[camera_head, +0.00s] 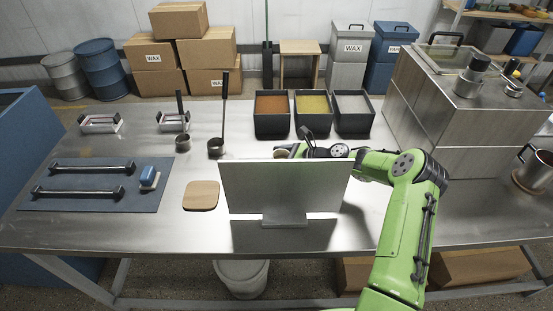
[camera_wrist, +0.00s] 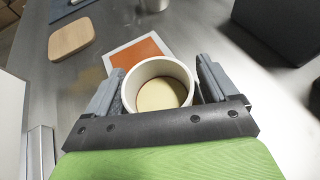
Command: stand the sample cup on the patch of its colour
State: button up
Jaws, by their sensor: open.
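The sample cup (camera_wrist: 158,92) is pale cream with a tan inside. In the wrist view it is upright between the two fingers of my gripper (camera_wrist: 157,82), which is open around it. An orange patch on a white card (camera_wrist: 138,50) lies just beyond the cup, whose rim covers the card's near corner. I cannot tell whether the cup's base touches the card. In the head view my gripper is mostly hidden behind an upright grey panel (camera_head: 284,188). No other patch is visible.
Three bins of orange (camera_head: 272,105), yellow (camera_head: 313,105) and grey (camera_head: 353,104) material stand behind. A wooden board (camera_head: 201,196) lies left of the panel. A blue mat (camera_head: 85,202) with bar tools is at far left. Steel boxes (camera_head: 440,115) stand right.

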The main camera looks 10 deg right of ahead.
jog(key=shift+r, duration=0.15)
jog(key=p+v, duration=0.2)
jog(key=v, duration=0.9)
jog(key=shift+w, duration=0.1)
jog(key=shift+s+d+r, duration=0.25)
jog(key=shift+s+d, duration=0.1)
jog(key=shift+d, duration=0.1)
jog(key=shift+f, duration=0.1)
